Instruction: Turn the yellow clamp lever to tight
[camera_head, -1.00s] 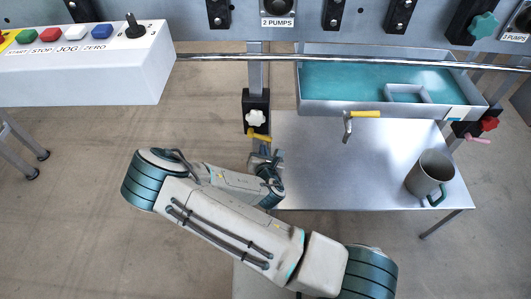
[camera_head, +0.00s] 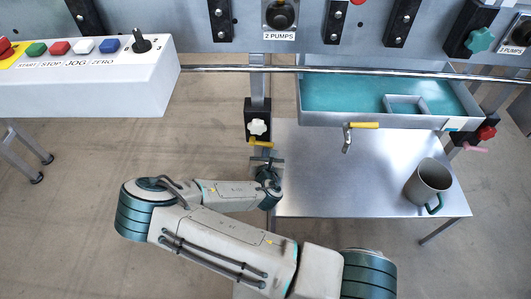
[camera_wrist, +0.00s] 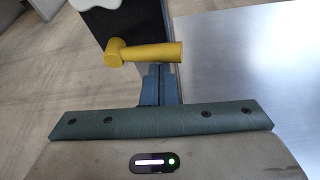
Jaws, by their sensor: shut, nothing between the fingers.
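The yellow clamp lever (camera_head: 262,143) sticks out to the right at the bottom of a black clamp block (camera_head: 251,119) with a white knob (camera_head: 258,127). In the wrist view the yellow lever (camera_wrist: 148,52) lies nearly level, its round hub at the left and its free end at the right. My gripper (camera_wrist: 159,72) is shut and empty, its fingertips just below the lever's right half in that picture. I cannot tell whether they touch it. In the head view my gripper (camera_head: 266,158) is small and partly hidden by my wrist, just below the lever.
A metal table (camera_head: 320,185) stands to the right, with a grey mug (camera_head: 428,182) on it. Above it hang a teal-lined tray (camera_head: 345,92) and a tap with a yellow handle (camera_head: 364,125). A button console (camera_head: 90,85) is at upper left. Floor left of the clamp is clear.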

